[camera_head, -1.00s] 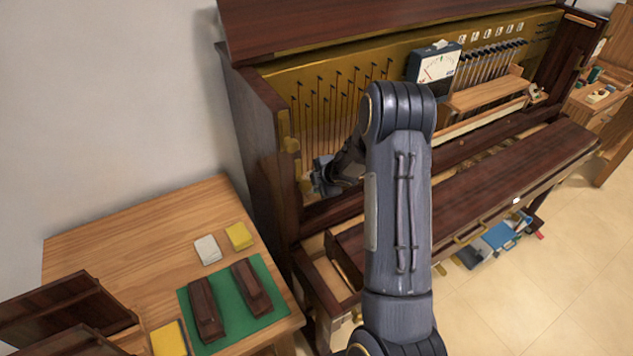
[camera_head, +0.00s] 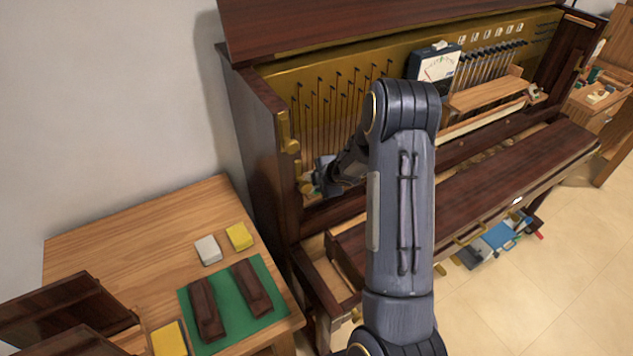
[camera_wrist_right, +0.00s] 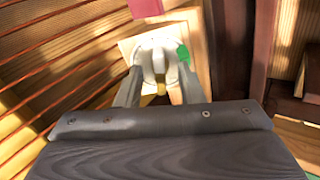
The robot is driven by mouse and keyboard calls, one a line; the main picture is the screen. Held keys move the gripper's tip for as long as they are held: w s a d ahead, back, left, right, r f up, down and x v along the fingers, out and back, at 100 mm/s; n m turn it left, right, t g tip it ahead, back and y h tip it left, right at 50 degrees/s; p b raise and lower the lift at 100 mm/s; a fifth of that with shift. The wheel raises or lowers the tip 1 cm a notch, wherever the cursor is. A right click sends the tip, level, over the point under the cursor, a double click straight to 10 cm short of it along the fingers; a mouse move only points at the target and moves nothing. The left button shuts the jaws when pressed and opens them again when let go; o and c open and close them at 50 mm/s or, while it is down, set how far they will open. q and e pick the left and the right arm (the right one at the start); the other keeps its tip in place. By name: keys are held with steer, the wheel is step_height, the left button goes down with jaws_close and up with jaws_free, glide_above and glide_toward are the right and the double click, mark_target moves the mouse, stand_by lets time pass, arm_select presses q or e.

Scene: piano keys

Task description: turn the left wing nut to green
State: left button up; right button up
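The pale wing nut (camera_wrist_right: 157,58) sits on a light wooden plate in the right wrist view, with a green patch (camera_wrist_right: 184,53) at its right and a pinkish-red patch (camera_wrist_right: 146,8) above. My right gripper (camera_wrist_right: 160,76) has its fingers apart, one on each side of the nut. I cannot tell whether they press on it. In the head view my right gripper (camera_head: 328,176) is inside the piano's left end, where my arm and wrist hide the nut. My left gripper is out of view.
The open piano's dark left side panel (camera_head: 262,140) stands close beside my right gripper. A meter (camera_head: 437,66) stands behind my forearm. The key lid (camera_head: 490,185) lies to the right. A wooden table (camera_head: 130,225) with a green mat (camera_head: 262,312) is at left.

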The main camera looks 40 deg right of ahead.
steer(key=shift+c, duration=0.2)
steer(key=c, duration=0.7)
steer(key=shift+r+m+p, duration=0.1)
steer(key=shift+m+p, duration=0.5)
steer(key=shift+m, duration=1.3)
steer(key=shift+m+p, duration=0.65)
steer(key=shift+m, duration=1.25)
